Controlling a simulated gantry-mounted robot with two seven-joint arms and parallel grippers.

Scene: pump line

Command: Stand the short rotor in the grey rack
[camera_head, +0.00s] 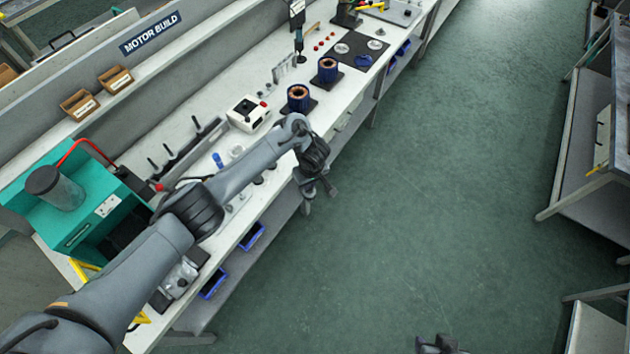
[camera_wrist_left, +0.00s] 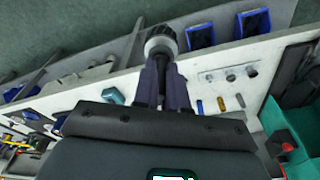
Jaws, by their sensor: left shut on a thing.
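My left gripper (camera_head: 320,195) hangs beyond the front edge of the long bench, over the aisle. In the left wrist view my left gripper (camera_wrist_left: 163,75) is shut on a short round part with a pale metal body and dark end, which looks like the short rotor (camera_wrist_left: 160,40). The rotor is clear of the bench; in the head view it is hard to separate from the fingers. A light grey block with dark round spots, seemingly the grey rack (camera_wrist_left: 222,77), lies on the bench. My arm partly hides that area in the head view. My right gripper (camera_head: 437,346) barely shows at the bottom edge.
Blue bins (camera_head: 213,284) sit under the bench. A teal machine (camera_head: 75,215) stands at the near left. A white box (camera_head: 248,113) and copper-wound stators (camera_head: 299,98) stand farther along the bench. The green floor (camera_head: 450,190) is open to the right.

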